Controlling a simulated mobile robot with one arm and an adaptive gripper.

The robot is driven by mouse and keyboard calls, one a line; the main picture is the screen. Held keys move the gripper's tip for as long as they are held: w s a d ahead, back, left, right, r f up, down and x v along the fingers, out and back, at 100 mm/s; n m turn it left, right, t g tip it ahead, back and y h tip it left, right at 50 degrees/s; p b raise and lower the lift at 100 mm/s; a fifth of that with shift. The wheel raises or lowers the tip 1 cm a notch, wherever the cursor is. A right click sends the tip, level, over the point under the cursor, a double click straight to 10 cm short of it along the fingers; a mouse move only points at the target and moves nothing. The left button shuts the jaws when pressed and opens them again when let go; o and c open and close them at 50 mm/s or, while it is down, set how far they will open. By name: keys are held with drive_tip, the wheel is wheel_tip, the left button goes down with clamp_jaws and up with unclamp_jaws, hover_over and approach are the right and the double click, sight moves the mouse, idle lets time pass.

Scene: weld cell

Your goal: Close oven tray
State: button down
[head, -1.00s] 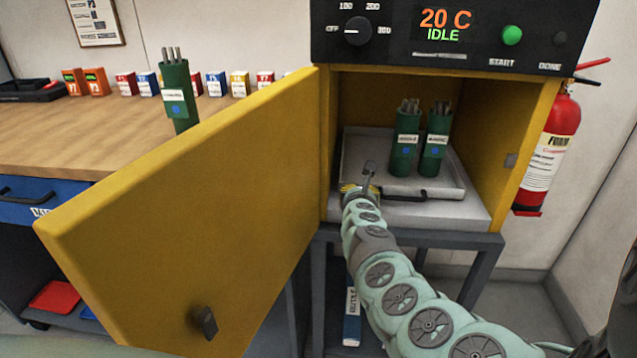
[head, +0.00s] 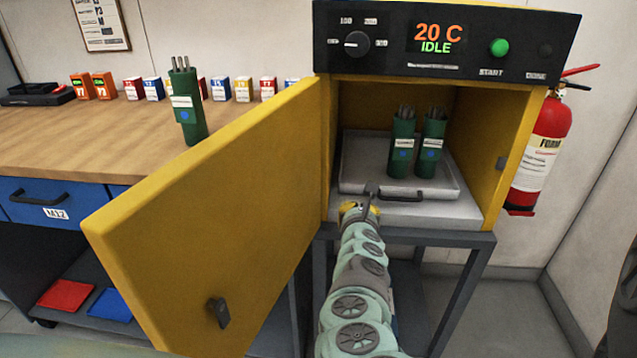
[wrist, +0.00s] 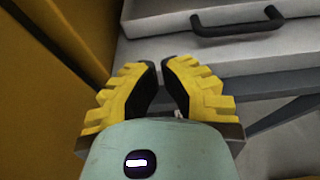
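The oven tray (head: 362,176) lies inside the yellow oven (head: 496,160), with its dark handle (head: 434,197) at the front edge. Two green rod canisters (head: 402,150) stand upright on it. The oven door (head: 205,215) is swung wide open to the left. My gripper (head: 362,207) is at the front left of the oven floor, near the tray's front edge. In the wrist view my gripper (wrist: 165,84) has its yellow fingers apart with a narrow gap and nothing between them. The tray handle (wrist: 238,26) is ahead and to the right, apart from the fingers.
A third green canister (head: 187,108) stands on the wooden workbench (head: 60,135) behind the door. The control panel (head: 440,42) reads 20 C, IDLE. A fire extinguisher (head: 540,140) hangs right of the oven. The oven stand (head: 455,290) is below.

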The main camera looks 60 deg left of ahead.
drive_tip(key=shift+p+v, duration=1.1)
drive_tip(key=shift+v, duration=1.6)
